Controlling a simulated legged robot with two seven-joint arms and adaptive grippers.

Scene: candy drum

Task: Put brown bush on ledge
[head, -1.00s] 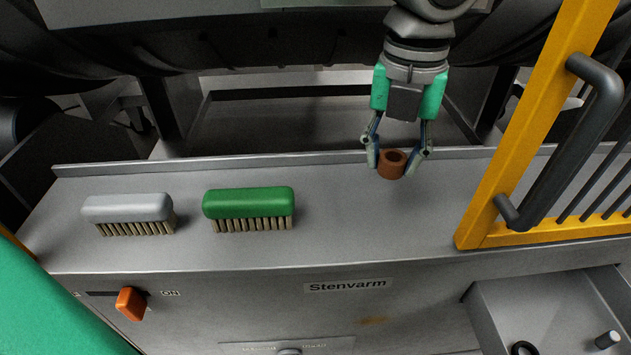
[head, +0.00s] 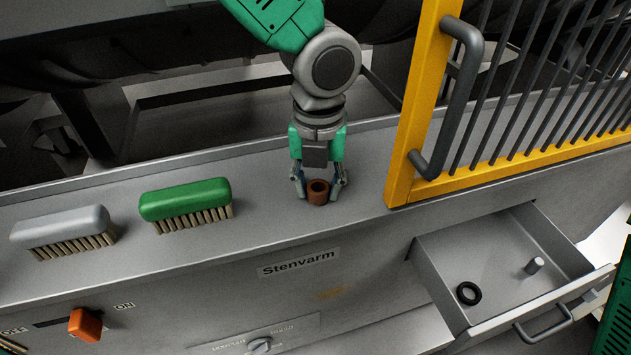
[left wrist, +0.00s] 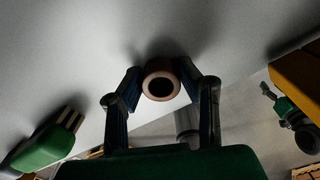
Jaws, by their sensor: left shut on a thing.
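The brown bush (head: 318,192) is a short brown ring with a dark hole, upright at the ledge (head: 262,215) of the grey machine. My left gripper (head: 320,195) is shut on it from above, with a finger on each side. In the left wrist view the bush (left wrist: 161,79) sits between the two fingertips, its open end facing the camera. The bush is at or just above the ledge surface; I cannot tell whether it touches. In the left wrist view, what looks like my right gripper (left wrist: 268,92) shows small at the right; its jaws are unclear.
A green brush (head: 185,200) and a grey brush (head: 63,230) lie on the ledge to the left. A yellow barred guard (head: 420,110) with a dark handle stands to the right. An open drawer (head: 490,240) below holds a black ring (head: 468,293) and a grey peg (head: 535,266).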

